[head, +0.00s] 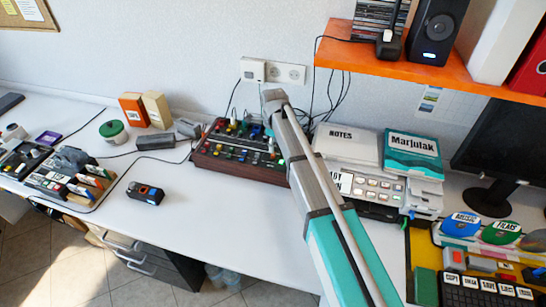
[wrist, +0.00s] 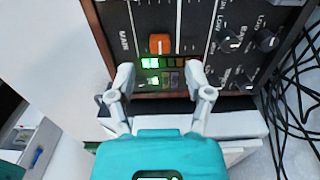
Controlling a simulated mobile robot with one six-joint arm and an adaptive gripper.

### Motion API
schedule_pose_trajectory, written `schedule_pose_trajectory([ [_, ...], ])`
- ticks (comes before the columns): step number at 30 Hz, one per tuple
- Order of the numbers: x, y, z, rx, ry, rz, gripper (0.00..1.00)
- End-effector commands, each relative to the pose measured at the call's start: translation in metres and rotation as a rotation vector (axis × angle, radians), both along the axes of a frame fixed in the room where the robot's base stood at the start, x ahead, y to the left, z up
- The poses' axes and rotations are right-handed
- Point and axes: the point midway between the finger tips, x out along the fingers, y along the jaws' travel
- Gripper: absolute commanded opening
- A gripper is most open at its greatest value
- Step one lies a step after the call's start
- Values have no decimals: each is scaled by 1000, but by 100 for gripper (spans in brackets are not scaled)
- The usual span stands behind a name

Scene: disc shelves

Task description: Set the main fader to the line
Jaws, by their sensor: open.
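The mixer (head: 212,160), dark with wooden sides, stands on the desk against the wall in the head view. In the wrist view its dark panel (wrist: 123,14) fills the top, with the word MAIN printed at left. The main fader (wrist: 159,43) is an orange cap in a vertical slot, with fine scale marks beside it. I cannot tell which mark is the line. Lit green lamps (wrist: 150,62) sit just below the cap. My gripper (wrist: 160,70) is open and empty, its fingertips apart on either side below the fader, not touching it. In the head view my arm hides the fader.
Knobs (wrist: 267,40) stand right of the fader, and black cables (wrist: 300,110) hang beside the mixer. An orange shelf (head: 400,60) overhangs at upper right. The desk (head: 215,205) in front of the mixer is clear.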

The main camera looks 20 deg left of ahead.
Motion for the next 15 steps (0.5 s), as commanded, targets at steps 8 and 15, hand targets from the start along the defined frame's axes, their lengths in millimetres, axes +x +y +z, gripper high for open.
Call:
schedule_pose_trajectory([
  [8,0,0,-26,0,0,0,66],
  [15,0,0,-41,0,0,0,66],
])
